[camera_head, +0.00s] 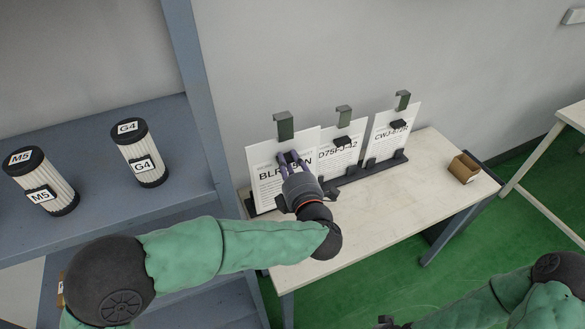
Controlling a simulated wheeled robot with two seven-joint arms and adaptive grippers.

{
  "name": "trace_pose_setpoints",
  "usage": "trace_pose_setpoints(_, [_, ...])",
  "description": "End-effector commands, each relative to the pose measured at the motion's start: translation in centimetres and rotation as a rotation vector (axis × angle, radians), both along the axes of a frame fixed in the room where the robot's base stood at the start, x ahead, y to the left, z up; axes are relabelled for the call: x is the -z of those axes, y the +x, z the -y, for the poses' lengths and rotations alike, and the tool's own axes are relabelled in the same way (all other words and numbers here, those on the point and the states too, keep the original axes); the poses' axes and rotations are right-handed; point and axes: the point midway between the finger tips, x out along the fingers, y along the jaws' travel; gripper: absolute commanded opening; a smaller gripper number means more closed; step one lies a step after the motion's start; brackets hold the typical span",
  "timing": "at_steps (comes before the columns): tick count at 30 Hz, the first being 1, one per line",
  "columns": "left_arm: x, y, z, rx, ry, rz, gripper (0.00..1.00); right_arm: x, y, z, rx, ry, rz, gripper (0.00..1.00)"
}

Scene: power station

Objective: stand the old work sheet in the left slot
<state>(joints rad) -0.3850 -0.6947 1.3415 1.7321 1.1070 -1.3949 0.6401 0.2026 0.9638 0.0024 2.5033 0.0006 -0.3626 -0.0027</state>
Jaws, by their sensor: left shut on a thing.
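A white work sheet (261,190) with large black lettering starting "BLR" stands upright at the left slot of a dark rack (350,179) on the table. My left gripper (288,160) reaches to its front and is shut on it, covering part of its lettering. I cannot tell whether its lower edge is fully seated. A second sheet (340,158) stands in the middle slot, and a third sheet (387,137) stands in the right slot. Only a dark tip of my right gripper (386,322) shows at the bottom edge, so its jaws cannot be judged.
Dark green hooks (284,125) rise behind the sheets. A small open brown box (464,168) sits at the right end of the pale table (410,179). White filter cartridges (142,156) stand on the blue-grey shelf (95,200) at left. The front of the table is clear.

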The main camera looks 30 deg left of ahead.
Motion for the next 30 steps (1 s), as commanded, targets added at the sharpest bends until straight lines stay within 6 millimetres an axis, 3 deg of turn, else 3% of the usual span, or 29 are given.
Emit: trace_pose_setpoints(30, [0.0, 4.5, -5.4, -0.004, 0.001, 0.001, 0.00, 1.7, 0.0, 0.0, 0.000, 0.000, 0.000, 0.40])
